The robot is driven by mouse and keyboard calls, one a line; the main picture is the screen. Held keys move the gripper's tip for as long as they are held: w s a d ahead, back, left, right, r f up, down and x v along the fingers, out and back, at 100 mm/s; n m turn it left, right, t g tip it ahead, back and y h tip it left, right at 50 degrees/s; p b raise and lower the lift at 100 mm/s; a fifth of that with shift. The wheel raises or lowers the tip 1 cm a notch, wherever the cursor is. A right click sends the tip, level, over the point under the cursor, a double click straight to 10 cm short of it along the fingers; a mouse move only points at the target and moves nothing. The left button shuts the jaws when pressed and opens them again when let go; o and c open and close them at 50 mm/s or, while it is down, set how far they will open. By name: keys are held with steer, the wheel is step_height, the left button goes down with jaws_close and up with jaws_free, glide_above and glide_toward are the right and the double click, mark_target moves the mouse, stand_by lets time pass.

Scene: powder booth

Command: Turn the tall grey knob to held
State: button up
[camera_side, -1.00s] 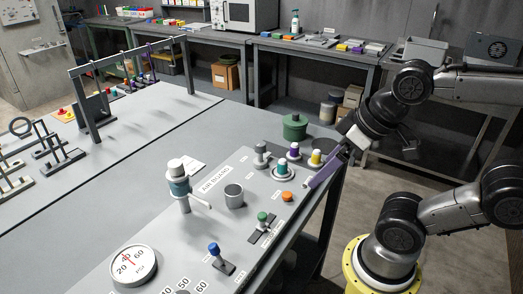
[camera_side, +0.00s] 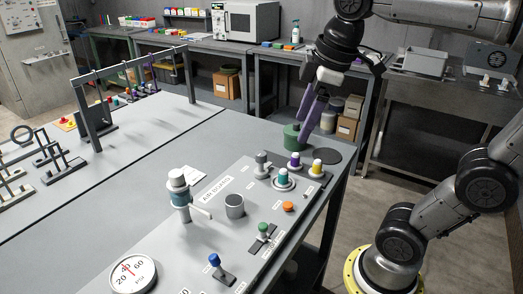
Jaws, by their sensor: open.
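The tall grey knob (camera_side: 262,161) stands upright on the grey air board (camera_side: 215,225), at its far end, left of the purple knob (camera_side: 295,161). A small label lies near it, too small to read. My gripper (camera_side: 304,128) has purple fingers pointing down, with a gap between them. It is open and empty, above and to the right of the grey knob in the picture, in front of the green pot. It appears apart from every knob.
Teal (camera_side: 283,178) and yellow (camera_side: 318,168) knobs stand close by. An orange button (camera_side: 288,207), a wide dark-grey knob (camera_side: 235,206), green and blue levers, a valve (camera_side: 179,192) and a gauge (camera_side: 133,273) share the board. A green pot (camera_side: 291,138) and dark disc (camera_side: 327,156) lie beyond.

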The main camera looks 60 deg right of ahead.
steer(key=w+d+r+n+g, duration=0.1)
steer(key=w+d+r, duration=0.1)
steer(key=w, duration=0.4)
steer(key=g, duration=0.3)
glide_above(261, 153)
step_height(261, 153, down, 7)
steer(key=shift+y, duration=0.3)
step_height(261, 153, down, 13)
steer(key=shift+f, duration=0.1)
steer(key=shift+m, duration=0.3)
jaws_close()
